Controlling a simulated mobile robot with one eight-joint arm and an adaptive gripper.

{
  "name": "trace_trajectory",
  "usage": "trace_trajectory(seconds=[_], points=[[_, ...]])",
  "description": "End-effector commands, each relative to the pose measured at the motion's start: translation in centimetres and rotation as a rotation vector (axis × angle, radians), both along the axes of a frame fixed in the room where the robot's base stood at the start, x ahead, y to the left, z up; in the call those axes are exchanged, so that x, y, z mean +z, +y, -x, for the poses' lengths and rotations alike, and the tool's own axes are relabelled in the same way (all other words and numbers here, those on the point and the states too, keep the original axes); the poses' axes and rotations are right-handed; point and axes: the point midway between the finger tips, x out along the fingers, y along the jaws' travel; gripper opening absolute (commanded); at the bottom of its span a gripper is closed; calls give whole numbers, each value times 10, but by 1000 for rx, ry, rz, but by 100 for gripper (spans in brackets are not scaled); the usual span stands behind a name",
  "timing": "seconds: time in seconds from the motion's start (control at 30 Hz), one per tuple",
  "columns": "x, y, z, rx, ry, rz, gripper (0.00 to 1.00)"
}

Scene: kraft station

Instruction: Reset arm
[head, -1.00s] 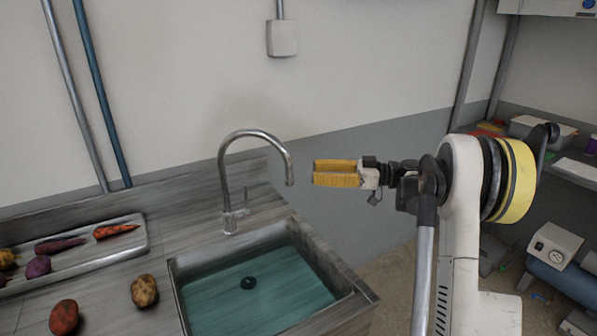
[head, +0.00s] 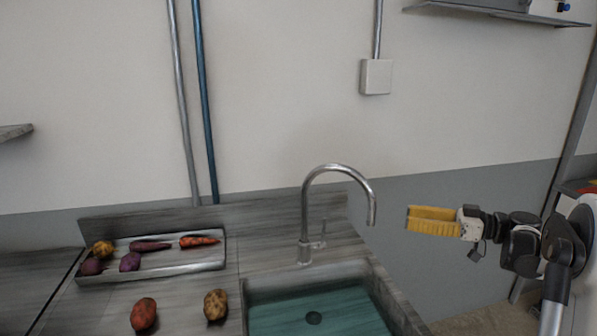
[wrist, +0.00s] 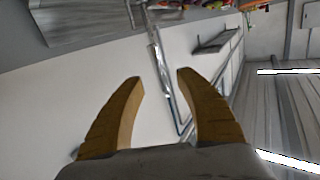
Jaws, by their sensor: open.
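My gripper (head: 408,218) has yellow fingers and is held out level in the air, to the right of the sink faucet (head: 305,225) in the head view. In the wrist view my gripper (wrist: 158,78) has its two fingers spread apart with nothing between them. My arm is bent, with its upper part cut off at the right edge of the head view.
A sink (head: 262,286) with a dark drain is set in the grey counter (head: 180,300). A metal tray (head: 205,262) holds several vegetables. A reddish potato (head: 144,314) and a brown potato (head: 216,305) lie in front of it. A wall shelf (head: 490,12) hangs at upper right.

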Motion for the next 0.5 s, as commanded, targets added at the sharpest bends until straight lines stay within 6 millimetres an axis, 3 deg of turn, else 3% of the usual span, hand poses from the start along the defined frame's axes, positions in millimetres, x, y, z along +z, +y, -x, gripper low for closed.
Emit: trace_trajectory(seconds=[0.13,0.27,0.4,0.5], points=[[10,64,12,-33,244,72,42],[8,120,42,-118,486,169,42],[-3,161,90,-253,685,279,42],[-15,179,130,-369,784,356,42]])
